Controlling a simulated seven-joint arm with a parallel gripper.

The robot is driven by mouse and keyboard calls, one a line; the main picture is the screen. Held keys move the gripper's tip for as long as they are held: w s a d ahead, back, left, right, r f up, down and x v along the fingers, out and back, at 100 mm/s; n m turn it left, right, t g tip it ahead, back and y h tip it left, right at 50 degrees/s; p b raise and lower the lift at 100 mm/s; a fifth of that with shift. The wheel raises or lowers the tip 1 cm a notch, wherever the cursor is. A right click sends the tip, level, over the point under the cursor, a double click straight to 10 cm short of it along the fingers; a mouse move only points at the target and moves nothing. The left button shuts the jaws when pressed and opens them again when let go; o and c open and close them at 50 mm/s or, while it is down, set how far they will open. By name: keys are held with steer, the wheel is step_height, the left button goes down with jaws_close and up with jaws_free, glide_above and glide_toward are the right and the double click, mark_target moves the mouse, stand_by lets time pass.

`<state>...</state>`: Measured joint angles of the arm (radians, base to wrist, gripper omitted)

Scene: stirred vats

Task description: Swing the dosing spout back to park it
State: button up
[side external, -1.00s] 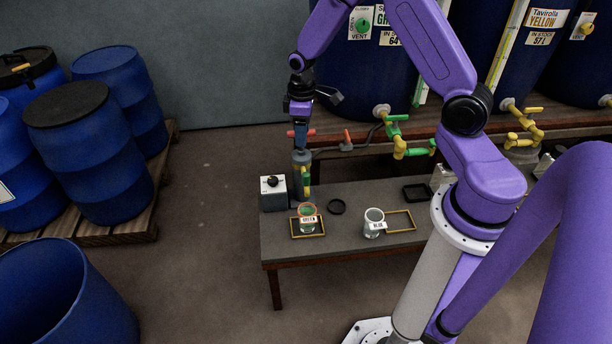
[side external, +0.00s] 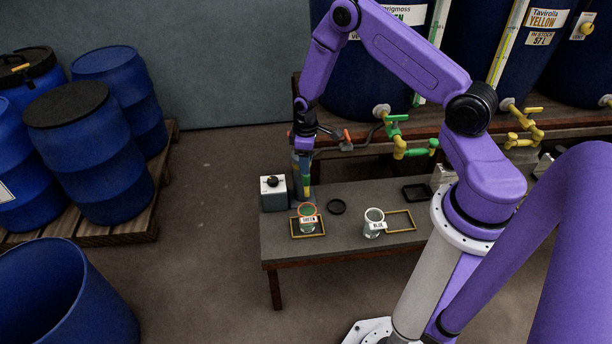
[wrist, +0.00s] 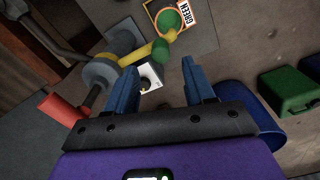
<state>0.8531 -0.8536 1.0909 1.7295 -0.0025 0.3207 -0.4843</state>
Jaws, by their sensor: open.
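The dosing spout, a yellow and green tube (side external: 307,181), hangs at the left end of the bench, above the beaker labelled GREEN (side external: 307,222). In the wrist view the yellow spout (wrist: 140,54) runs from a grey collar, with a green end (wrist: 160,50) towards the beaker (wrist: 168,22). A red handle (wrist: 62,108) is left of the collar. My gripper (side external: 304,150) points down at the spout's upper part and hides some of it. In the wrist view my gripper (wrist: 160,75) is open, with nothing held; the spout is beyond the left finger. I cannot tell whether they touch.
A white box with a black knob (side external: 273,193) stands left of the spout. Vats with taps (side external: 395,134) line the back. Open floor lies left of the bench.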

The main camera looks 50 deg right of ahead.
steer(key=shift+f, duration=3.35)
jaws_close()
